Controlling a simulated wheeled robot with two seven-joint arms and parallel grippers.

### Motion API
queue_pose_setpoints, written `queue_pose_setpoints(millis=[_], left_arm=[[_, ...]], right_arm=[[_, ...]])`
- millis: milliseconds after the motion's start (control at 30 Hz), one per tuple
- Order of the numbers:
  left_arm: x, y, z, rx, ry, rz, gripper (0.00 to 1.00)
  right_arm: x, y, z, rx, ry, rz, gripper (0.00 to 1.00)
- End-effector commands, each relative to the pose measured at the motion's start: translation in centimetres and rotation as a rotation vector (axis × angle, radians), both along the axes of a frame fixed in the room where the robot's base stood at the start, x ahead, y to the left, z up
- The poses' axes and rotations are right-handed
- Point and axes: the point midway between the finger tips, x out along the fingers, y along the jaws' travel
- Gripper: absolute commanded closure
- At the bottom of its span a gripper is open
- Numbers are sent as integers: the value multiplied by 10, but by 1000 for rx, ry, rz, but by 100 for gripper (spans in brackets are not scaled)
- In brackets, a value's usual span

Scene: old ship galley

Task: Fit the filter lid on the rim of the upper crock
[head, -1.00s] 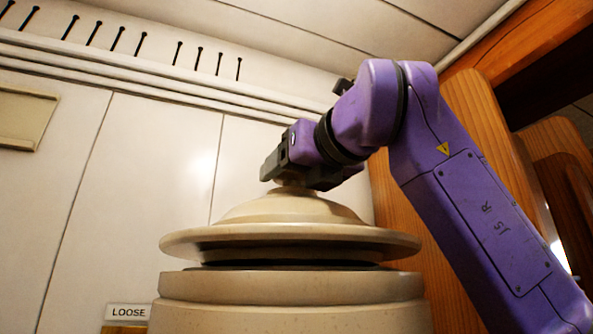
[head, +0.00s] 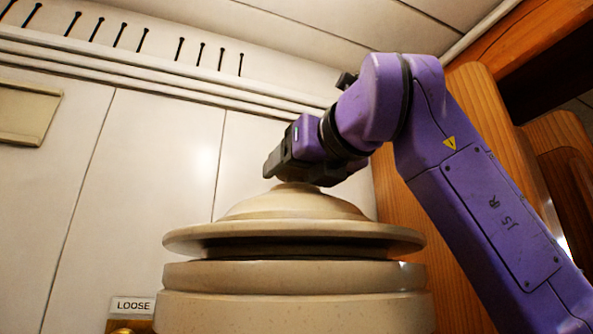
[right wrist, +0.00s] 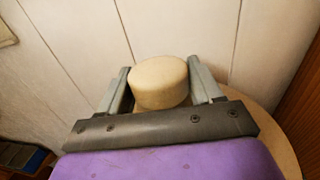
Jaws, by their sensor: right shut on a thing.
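The filter lid (head: 295,207) is a cream stoneware dome with a wide flat rim and a dark underside. It sits roughly level just above the upper crock (head: 292,276), a speckled cream cylinder. A thin dark band shows between them; I cannot tell whether they touch. My right gripper (head: 288,172) is shut on the lid's knob. In the right wrist view its fingers stand on both sides of the round knob (right wrist: 158,82), and part of the lid's rim (right wrist: 272,125) shows behind. The crock's inside is hidden. My left gripper is out of view.
A pale panelled wall (head: 150,170) stands behind, with a row of dark slots near the ceiling. A "LOOSE" label (head: 133,305) is at lower left. Wooden posts (head: 480,105) stand on the right, behind my arm. The space left of the lid is clear.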

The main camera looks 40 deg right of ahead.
Motion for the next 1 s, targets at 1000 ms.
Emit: queue_pose_setpoints(millis=[1000], left_arm=[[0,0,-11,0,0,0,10]], right_arm=[[-1,0,-11,-2,-5,0,100]])
